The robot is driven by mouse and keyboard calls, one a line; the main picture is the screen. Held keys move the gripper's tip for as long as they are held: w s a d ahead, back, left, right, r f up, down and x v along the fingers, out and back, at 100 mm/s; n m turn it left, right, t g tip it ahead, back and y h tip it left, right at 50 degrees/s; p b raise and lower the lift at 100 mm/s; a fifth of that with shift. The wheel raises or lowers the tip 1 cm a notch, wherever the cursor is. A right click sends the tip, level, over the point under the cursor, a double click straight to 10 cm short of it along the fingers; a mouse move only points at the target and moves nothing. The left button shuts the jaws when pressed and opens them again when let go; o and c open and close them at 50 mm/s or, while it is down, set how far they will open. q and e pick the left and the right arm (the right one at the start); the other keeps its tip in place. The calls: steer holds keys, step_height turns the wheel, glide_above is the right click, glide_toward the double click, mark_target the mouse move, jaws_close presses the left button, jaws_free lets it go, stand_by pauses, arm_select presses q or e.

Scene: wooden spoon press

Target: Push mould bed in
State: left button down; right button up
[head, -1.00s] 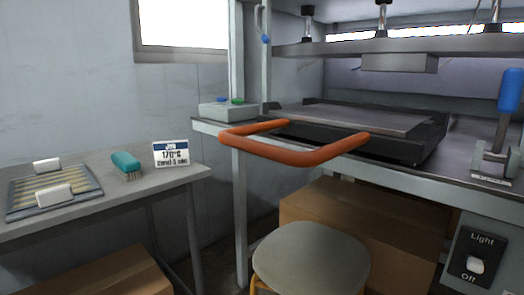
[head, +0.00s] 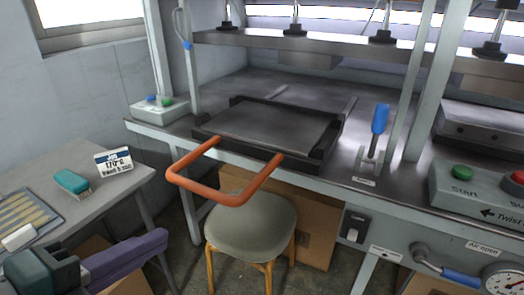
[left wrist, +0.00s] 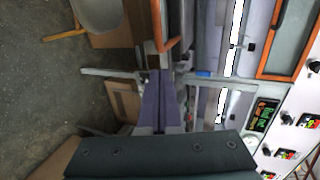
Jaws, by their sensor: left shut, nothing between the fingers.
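The mould bed (head: 275,130) is a dark tray with a grey metal plate, lying on the press table under the raised upper plate. Its orange U-shaped handle (head: 203,190) sticks out past the table's front edge, above the stool. My left gripper (head: 163,240) is at the lower left, in front of and below the handle, apart from it. Its purple fingers are shut and empty. In the left wrist view the fingers (left wrist: 159,74) are pressed together, with an orange bar (left wrist: 157,25) beyond their tips. My right gripper is in neither view.
A stool (head: 250,225) stands under the handle. A side table at left holds a teal brush (head: 72,183) and a sign (head: 114,161). A blue-handled lever (head: 380,119) stands right of the bed. Start and stop buttons are on a box (head: 475,190) at right.

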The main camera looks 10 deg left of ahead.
mark_target(228, 202)
arm_select(q)
steer(key=b+x, duration=0.2)
steer(key=x, duration=1.1)
steer(key=shift+a, duration=0.1)
steer(key=shift+w+f, duration=0.15)
steer(key=shift+w, duration=0.25)
steer(key=shift+w, duration=0.1)
